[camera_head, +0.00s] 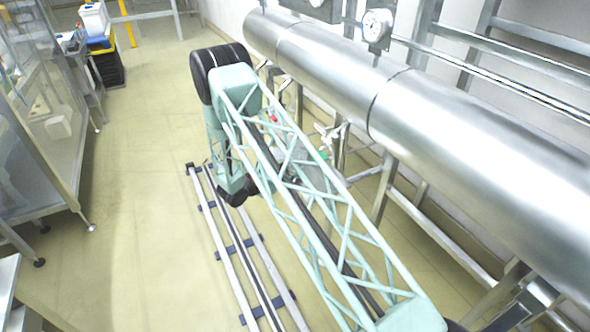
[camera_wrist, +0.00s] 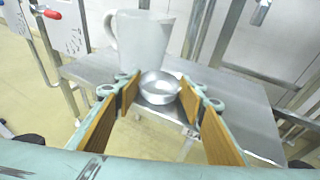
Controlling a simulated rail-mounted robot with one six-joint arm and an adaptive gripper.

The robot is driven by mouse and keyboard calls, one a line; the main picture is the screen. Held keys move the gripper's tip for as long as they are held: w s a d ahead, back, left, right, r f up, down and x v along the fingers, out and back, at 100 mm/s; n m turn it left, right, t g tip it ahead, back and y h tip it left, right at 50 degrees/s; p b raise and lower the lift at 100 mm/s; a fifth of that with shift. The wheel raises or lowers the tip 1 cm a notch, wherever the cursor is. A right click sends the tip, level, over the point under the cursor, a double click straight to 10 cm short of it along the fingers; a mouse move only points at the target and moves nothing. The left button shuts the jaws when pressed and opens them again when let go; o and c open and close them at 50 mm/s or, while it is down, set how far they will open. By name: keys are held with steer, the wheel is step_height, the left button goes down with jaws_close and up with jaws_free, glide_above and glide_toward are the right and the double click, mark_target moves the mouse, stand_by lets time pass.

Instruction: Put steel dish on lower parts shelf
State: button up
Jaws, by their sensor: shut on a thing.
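The steel dish (camera_wrist: 158,84) is a small round shiny bowl, upright in the wrist view. My gripper (camera_wrist: 159,95) is shut on it, with a brown-padded finger on either side. A grey metal surface (camera_wrist: 235,98) lies behind and below the dish; I cannot tell whether the dish touches it. I cannot tell which surface is the lower parts shelf. In the head view my arm covers much of the middle, and I cannot make out the gripper or the dish there.
A large pale jug (camera_wrist: 143,42) stands on the grey surface just behind the dish. A red-handled valve (camera_wrist: 52,14) is at upper left. Metal posts rise behind. In the head view, a large steel pipe (camera_head: 450,120) runs along the right; floor at left is clear.

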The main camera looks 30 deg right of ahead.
steer(key=shift+r, duration=0.2)
steer(key=shift+c, duration=0.4)
steer(key=shift+r, duration=1.35)
steer(key=shift+s+r, duration=0.15)
steer(key=shift+r, duration=0.15)
steer(key=s+a, duration=0.2)
steer(key=s, duration=0.5)
steer(key=s+a+r+p, duration=0.1)
steer(key=s+a, duration=0.2)
steer(key=s, duration=0.5)
steer(key=shift+r, duration=0.15)
steer(key=shift+s+d, duration=0.1)
